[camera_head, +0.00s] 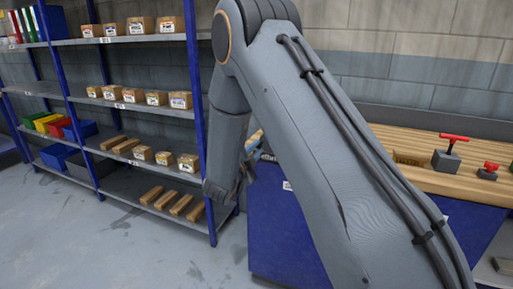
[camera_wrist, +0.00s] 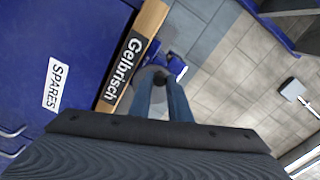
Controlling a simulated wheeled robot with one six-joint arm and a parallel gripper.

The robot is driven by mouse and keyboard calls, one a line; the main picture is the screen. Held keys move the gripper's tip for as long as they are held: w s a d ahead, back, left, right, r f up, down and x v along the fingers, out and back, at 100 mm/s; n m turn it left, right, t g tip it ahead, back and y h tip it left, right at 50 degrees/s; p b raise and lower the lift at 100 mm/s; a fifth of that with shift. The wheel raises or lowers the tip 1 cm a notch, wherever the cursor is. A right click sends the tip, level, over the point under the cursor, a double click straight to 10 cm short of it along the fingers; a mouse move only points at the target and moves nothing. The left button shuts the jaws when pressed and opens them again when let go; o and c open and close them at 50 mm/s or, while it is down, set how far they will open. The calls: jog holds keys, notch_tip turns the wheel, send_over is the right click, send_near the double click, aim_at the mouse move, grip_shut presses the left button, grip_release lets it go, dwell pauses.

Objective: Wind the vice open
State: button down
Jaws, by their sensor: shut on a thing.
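My gripper (camera_wrist: 161,84) shows in the wrist view with its two fingers reaching up from the bottom middle. The fingers are shut on a small dark knob-like end (camera_wrist: 160,77), which looks like the vice handle. The blue vice (camera_wrist: 178,68) shows just beyond the fingertips, beside the wooden bench edge. Most of the vice and its jaws are hidden, so I cannot tell how far they stand apart. In the head view my arm covers most of the vice, and my gripper (camera_head: 246,172) hangs low at the left end of the bench.
The wooden bench top (camera_head: 380,135) carries red-handled tools (camera_head: 447,155) at the right. Below it is a blue cabinet (camera_head: 285,235), with a "SPARES" label (camera_wrist: 57,84) in the wrist view. Shelving (camera_head: 130,105) with boxes stands at the left. The grey floor (camera_head: 130,240) in front is clear.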

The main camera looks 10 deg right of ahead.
jog(key=shift+s+d+f+n+p, duration=0.1)
jog(key=shift+f+n+p, duration=0.15)
jog(key=shift+n, duration=0.6)
jog(key=shift+d+f+n+p, duration=0.1)
jog(key=shift+f+n+p, duration=0.15)
jog(key=shift+n, duration=0.6)
jog(key=shift+a, duration=0.1)
jog(key=shift+s+d+f+n+p, duration=0.1)
jog(key=shift+n+p, duration=0.1)
jog(key=shift+n, duration=0.35)
jog(key=shift+d+f+n+p, duration=0.1)
jog(key=shift+f+n+p, duration=0.05)
jog(key=shift+n, duration=0.45)
jog(key=shift+s+d+f+n+p, duration=0.1)
jog(key=shift+n+p, duration=0.1)
jog(key=shift+n, duration=0.35)
jog(key=shift+f+n, duration=0.1)
jog(key=shift+n, duration=0.5)
jog(key=c, duration=1.8)
grip_release()
jog(key=shift+o, duration=0.2)
